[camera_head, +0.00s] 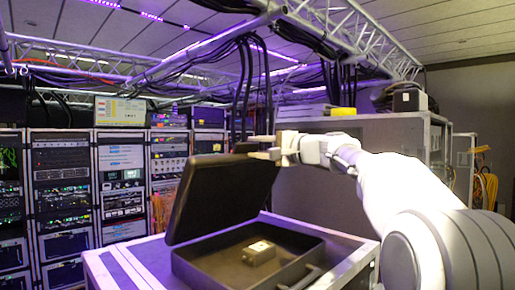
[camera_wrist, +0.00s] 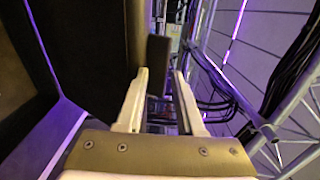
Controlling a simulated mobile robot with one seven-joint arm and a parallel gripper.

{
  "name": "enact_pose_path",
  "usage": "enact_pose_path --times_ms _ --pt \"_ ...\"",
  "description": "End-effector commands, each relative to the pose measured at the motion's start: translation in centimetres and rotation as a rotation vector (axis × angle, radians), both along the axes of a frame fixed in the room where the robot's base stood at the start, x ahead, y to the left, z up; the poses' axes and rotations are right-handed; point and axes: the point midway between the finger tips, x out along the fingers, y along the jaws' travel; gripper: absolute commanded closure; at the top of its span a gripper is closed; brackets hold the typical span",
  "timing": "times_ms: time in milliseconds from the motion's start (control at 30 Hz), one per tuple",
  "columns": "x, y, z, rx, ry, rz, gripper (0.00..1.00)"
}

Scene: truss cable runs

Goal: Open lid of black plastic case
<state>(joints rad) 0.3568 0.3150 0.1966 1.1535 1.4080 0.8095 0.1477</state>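The black plastic case (camera_head: 205,262) sits on a grey cabinet with its lid (camera_head: 222,195) raised steeply, leaning back to the left. A small dark tab (camera_head: 245,147) sticks out at the lid's upper right edge. My gripper (camera_head: 262,147) is at that upper edge, beside the tab. In the wrist view its two pale fingers (camera_wrist: 160,75) stand apart, with the dark tab (camera_wrist: 157,55) showing in line with the gap between them. The lid (camera_wrist: 90,50) fills the left there. I cannot tell whether a finger touches the tab or lid.
A small beige box (camera_head: 258,252) lies inside the case. The grey cabinet top (camera_head: 130,266) carries the case. Equipment racks (camera_head: 65,190) stand at the left. A metal truss (camera_head: 200,50) with hanging black cables (camera_head: 245,85) runs overhead, close above my gripper.

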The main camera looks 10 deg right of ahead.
Motion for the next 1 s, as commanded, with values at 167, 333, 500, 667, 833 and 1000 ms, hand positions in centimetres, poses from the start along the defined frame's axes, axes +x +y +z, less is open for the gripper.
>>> enact_pose_path --times_ms 167,333,500,667,833,1000 --pt "0.0 0.1 -0.1 -0.001 0.003 0.003 0.57" --pt "-0.3 -0.1 0.8 0.000 0.001 0.002 0.57" --pt "-0.9 -0.5 2.0 0.000 0.000 0.002 0.57" --pt "-1.3 -0.8 3.0 0.000 -0.001 0.000 0.57" --pt "-1.8 -1.2 4.0 0.000 0.000 0.000 0.57" --pt "-2.3 -1.4 5.1 -0.002 -0.001 0.000 0.57"
